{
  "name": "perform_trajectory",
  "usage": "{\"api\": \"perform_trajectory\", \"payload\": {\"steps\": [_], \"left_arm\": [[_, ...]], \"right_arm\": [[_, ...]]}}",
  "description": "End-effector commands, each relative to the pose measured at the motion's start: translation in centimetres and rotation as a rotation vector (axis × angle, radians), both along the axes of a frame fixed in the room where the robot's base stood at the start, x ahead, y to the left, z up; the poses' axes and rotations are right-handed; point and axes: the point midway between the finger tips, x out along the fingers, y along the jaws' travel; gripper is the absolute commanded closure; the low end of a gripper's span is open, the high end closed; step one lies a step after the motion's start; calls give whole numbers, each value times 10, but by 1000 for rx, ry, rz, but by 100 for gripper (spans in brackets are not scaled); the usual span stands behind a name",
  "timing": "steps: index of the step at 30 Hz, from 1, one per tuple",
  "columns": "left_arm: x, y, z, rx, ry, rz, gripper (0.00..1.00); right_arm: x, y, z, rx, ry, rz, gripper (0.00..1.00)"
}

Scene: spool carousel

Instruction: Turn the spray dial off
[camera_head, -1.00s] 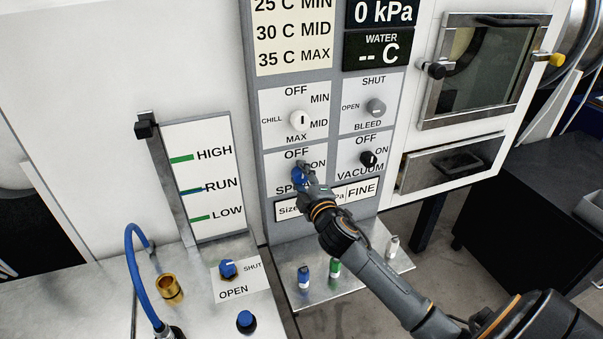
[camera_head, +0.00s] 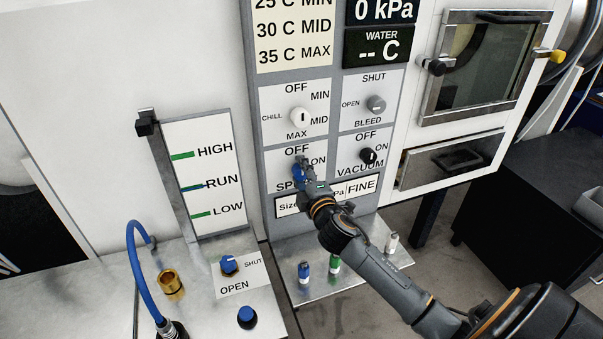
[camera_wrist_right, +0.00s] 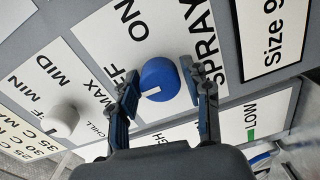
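The blue spray dial (camera_wrist_right: 161,79) sits on the white panel marked OFF, ON and SPRAY. Its white pointer mark faces the OFF lettering, part of which is hidden by a finger. In the head view the dial (camera_head: 300,174) is partly covered by my right gripper (camera_head: 302,166). My left gripper is not in view.
The white chill dial (camera_head: 299,118) is above, and the black vacuum dial (camera_head: 368,156) is to the right. A metal shelf (camera_head: 345,283) with several small bottles is below. A blue hose (camera_head: 137,275) stands at the left.

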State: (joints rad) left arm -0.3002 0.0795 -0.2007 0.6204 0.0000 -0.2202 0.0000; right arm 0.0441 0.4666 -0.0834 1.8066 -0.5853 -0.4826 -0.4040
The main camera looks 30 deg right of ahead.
Motion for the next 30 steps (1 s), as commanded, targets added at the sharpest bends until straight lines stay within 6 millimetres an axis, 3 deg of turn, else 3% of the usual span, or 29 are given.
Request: {"api": "perform_trajectory", "payload": {"steps": [14, 30], "left_arm": [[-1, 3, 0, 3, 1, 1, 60], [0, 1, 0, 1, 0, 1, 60]], "right_arm": [[-9, 2, -1, 2, 1, 0, 38], [-102, 25, 2, 2, 1, 0, 38]]}}
